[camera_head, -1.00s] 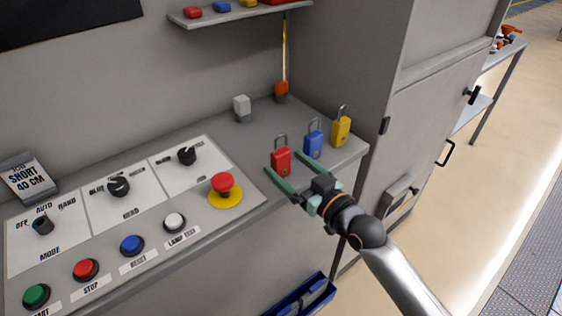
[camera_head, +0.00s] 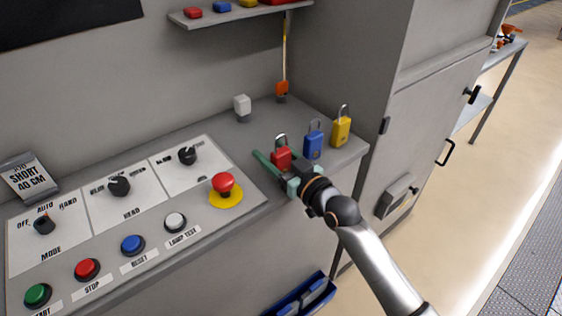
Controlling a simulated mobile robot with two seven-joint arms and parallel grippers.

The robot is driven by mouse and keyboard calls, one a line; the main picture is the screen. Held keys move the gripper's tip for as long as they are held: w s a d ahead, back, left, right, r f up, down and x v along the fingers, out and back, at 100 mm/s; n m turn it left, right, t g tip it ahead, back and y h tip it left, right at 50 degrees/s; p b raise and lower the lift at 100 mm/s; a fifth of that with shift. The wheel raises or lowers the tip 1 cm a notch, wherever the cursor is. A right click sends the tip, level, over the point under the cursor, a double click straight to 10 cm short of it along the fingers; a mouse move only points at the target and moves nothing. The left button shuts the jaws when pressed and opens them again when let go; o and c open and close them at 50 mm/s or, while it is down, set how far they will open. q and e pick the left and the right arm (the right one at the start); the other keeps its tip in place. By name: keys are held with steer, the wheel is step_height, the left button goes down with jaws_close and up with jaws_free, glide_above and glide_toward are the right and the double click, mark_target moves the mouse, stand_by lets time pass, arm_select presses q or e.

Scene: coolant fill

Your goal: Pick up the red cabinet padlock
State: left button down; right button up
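The red padlock (camera_head: 281,155) stands upright on the grey console top, its metal shackle upward. My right gripper (camera_head: 273,158) comes from the lower right and reaches around it. Its green left finger extends past the padlock's left side, and the other finger is mostly hidden on the right side. The gripper's body covers the padlock's lower part. The fingers look apart, and I cannot tell whether they touch the padlock. My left gripper is not in view.
A blue padlock (camera_head: 313,146) stands close to the right, with a yellow padlock (camera_head: 341,132) beyond it. A red emergency button (camera_head: 224,184) on a yellow disc is to the left. A white block (camera_head: 242,108) stands behind. The console edge is near the gripper.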

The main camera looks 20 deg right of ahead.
jaws_close()
stand_by(0.4)
